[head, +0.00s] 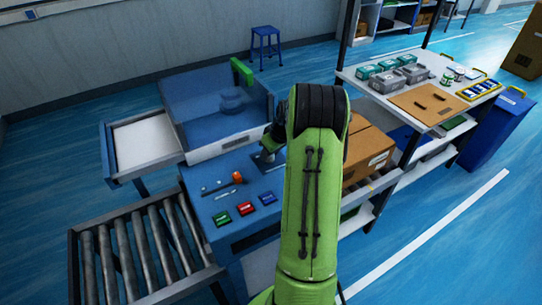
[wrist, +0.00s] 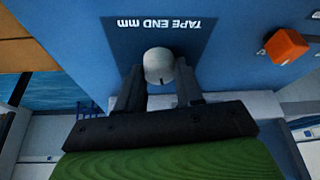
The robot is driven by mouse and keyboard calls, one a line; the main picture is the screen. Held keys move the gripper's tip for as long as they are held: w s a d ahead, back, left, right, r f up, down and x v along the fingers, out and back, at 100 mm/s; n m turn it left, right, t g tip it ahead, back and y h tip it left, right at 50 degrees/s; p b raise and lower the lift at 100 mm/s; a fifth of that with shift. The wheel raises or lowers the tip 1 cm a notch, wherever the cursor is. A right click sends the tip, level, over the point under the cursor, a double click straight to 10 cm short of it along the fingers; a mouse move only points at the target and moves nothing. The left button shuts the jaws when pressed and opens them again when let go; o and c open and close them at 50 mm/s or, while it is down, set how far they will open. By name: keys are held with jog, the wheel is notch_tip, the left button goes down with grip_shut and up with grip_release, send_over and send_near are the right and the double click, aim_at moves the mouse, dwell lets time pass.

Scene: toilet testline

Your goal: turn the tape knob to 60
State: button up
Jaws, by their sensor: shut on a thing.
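The tape knob (wrist: 158,66) is a round, pale grey knob with a small dark mark at its lower edge in the wrist view. It sits on a dark plate (wrist: 120,50) lettered "TAPE END mm", which appears upside down. My gripper (wrist: 159,88) has one finger on each side of the knob and is shut on it. No scale numbers show, so the knob's setting cannot be read. In the head view my gripper (head: 268,152) is at the right part of the blue console (head: 215,207), and my arm and gripper hide the knob.
An orange-red knob (wrist: 286,46) is to the right in the wrist view; it also shows in the head view (head: 237,177). Green, red and blue buttons (head: 245,209) line the console front. A cardboard box (head: 368,150) stands right of my arm. A roller conveyor (head: 140,255) is at lower left.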

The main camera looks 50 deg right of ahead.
jog(key=shift+m+h+b, duration=0.4)
jog(key=shift+m+b, duration=0.1)
jog(key=shift+m, duration=0.6)
jog(key=o, duration=1)
jog(key=shift+a, duration=0.1)
jog(key=shift+r, duration=0.1)
jog(key=p+v, duration=0.1)
jog(key=v, duration=1.4)
jog(key=shift+a+r, duration=0.15)
jog(key=shift+r, duration=0.2)
jog(key=shift+w, duration=0.1)
